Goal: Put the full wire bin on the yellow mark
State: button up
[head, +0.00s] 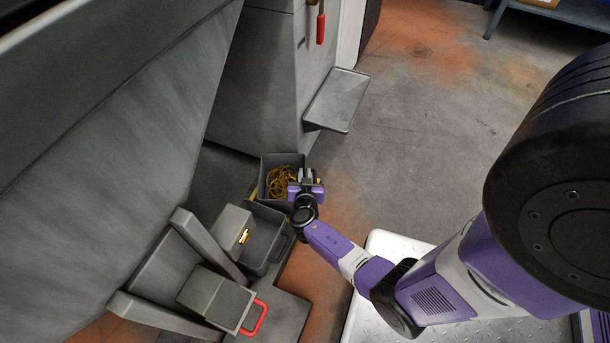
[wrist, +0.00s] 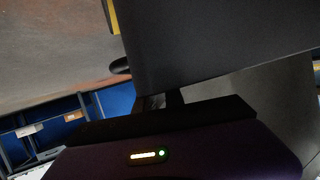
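The full wire bin (head: 264,172) is a dark grey box heaped with golden wire (head: 284,181), on the floor at the foot of the grey cabinet. My gripper (head: 307,177) is at its right side, overlapping the near right wall. In the wrist view a dark bin wall (wrist: 215,45) fills the upper right, right in front of my gripper (wrist: 162,99). The fingertips are dark and partly hidden, so their grip on the bin is unclear. A yellow strip (wrist: 114,17) shows beside that wall; I cannot tell whether it is the mark.
A second dark grey bin (head: 262,246) stands nearer, below a grey chute box (head: 232,229) with a small yellow piece. A grey box with a red handle (head: 256,317) is at the lower left. A shelf (head: 338,99) juts from the cabinet. Floor to the right is open.

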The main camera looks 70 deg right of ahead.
jog(key=shift+o, duration=1.2)
jog(key=shift+s+a+f, duration=0.1)
jog(key=shift+f, duration=0.1)
jog(key=p+v, duration=0.2)
jog(key=v, duration=0.5)
jog(key=shift+r, duration=0.25)
jog(key=shift+s+a+r, duration=0.1)
jog(key=shift+a, duration=0.2)
